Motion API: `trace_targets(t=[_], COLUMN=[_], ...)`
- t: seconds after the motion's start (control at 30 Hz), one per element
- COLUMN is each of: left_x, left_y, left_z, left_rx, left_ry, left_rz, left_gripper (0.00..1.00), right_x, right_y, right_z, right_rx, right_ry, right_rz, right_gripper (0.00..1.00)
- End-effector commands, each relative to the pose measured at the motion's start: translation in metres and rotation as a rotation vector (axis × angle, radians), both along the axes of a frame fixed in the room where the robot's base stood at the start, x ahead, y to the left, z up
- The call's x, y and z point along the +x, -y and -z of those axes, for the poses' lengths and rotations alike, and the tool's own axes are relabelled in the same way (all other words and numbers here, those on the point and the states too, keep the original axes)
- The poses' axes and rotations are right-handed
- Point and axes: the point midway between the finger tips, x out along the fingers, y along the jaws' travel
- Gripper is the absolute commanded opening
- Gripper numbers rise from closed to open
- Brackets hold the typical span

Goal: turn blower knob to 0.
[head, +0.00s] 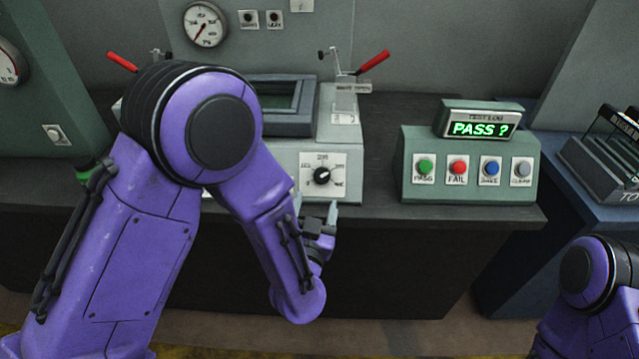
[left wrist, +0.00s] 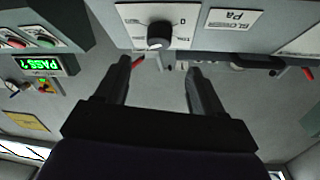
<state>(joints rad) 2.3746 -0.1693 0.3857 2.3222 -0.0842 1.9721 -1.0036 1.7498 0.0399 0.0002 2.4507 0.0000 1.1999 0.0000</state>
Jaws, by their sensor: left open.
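The knob, a black dial (head: 322,175) on a white scale plate, sits on the front of the grey-green machine in the head view. It also shows at the top of the left wrist view, where the knob (left wrist: 160,34) has a light mark and a 0 is printed beside it. That view looks upside down. Which number the knob points at is too small to tell. My left gripper (head: 315,209) is open and empty, just below and in front of the knob. In the wrist view its fingers (left wrist: 159,72) are spread apart, with the knob beyond their tips. My right gripper is out of view.
A test box (head: 468,184) with several coloured buttons and a lit "PASS ?" display stands to the right. A red-handled lever (head: 373,62) rises behind the machine. The dark bench (head: 375,231) has a clear strip between machine and box. A gauge (head: 205,24) hangs on the wall.

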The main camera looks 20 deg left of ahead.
Motion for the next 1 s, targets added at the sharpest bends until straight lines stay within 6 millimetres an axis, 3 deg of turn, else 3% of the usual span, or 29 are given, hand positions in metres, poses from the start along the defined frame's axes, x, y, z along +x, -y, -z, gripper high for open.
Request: trace_targets(t=[0.1, 0.3, 0.47, 0.7, 0.87, 1.0], left_x=[0.028, 0.066, 0.078, 0.079, 0.079, 0.079], left_y=[-0.006, -0.011, -0.014, -0.014, -0.014, -0.014], left_z=[-0.003, -0.002, 0.000, 0.000, 0.000, 0.000], left_rx=[-0.003, -0.004, -0.002, -0.002, -0.002, -0.003], left_ry=[-0.001, -0.002, -0.004, -0.003, -0.003, -0.004], left_rz=[-0.003, -0.001, 0.000, 0.002, 0.002, 0.001], left_gripper=[0.68, 0.68, 0.68, 0.68, 0.16, 0.12], right_x=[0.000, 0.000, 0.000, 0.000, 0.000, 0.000], right_y=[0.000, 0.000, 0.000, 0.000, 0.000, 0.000], right_z=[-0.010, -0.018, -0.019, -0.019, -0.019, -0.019], right_rx=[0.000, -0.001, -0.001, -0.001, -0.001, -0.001], right_ry=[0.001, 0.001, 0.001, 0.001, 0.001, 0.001], right_rz=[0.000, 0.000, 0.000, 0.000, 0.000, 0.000], right_gripper=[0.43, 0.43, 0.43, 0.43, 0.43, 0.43])
